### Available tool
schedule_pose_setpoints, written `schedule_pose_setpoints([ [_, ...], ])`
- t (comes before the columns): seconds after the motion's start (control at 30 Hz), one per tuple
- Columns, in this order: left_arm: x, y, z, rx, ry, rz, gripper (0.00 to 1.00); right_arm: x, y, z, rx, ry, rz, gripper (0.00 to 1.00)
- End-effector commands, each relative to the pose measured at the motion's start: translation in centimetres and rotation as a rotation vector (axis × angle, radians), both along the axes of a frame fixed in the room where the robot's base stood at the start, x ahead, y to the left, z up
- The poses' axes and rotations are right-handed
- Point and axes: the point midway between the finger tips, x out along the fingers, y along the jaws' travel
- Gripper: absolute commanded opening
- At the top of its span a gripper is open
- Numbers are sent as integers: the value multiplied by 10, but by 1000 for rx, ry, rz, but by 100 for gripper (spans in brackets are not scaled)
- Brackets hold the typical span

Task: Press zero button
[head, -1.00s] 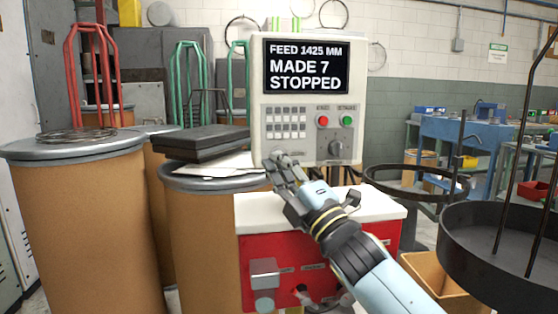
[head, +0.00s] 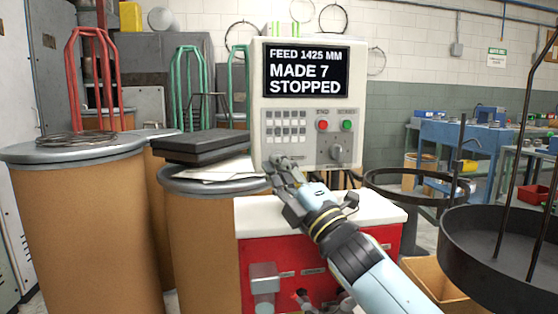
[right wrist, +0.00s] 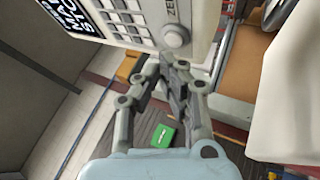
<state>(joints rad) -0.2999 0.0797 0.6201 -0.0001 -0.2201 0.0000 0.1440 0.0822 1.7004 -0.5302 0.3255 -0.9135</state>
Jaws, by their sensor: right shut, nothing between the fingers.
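The control panel (head: 308,155) is a pale box with a black screen (head: 306,72) reading "FEED 1425 MM, MADE 7, STOPPED". My right gripper (head: 277,162) has its fingers together and empty at the panel's lower left, below the keypad. In the right wrist view a round pale button (right wrist: 175,37) sits on the panel face beside a partly hidden label starting "ZE". The right gripper's fingertips (right wrist: 172,60) are just below that button there; I cannot tell whether they touch it. In the head view the fingers cover that spot. My left gripper is not in view.
The panel also has a keypad (head: 286,126), a red button (head: 323,125), a green button (head: 347,125) and a dark knob (head: 337,152). A red and white machine (head: 385,209) stands below. A brown drum (head: 205,240) with dark slabs is left; a black round tray (head: 500,262) is right.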

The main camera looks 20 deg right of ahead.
Motion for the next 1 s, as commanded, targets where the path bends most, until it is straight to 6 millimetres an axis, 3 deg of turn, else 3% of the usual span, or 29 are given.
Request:
schedule_pose_setpoints([
  [1.0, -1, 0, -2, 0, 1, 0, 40, 8, -2, 0, 0, 0, 0, 0],
])
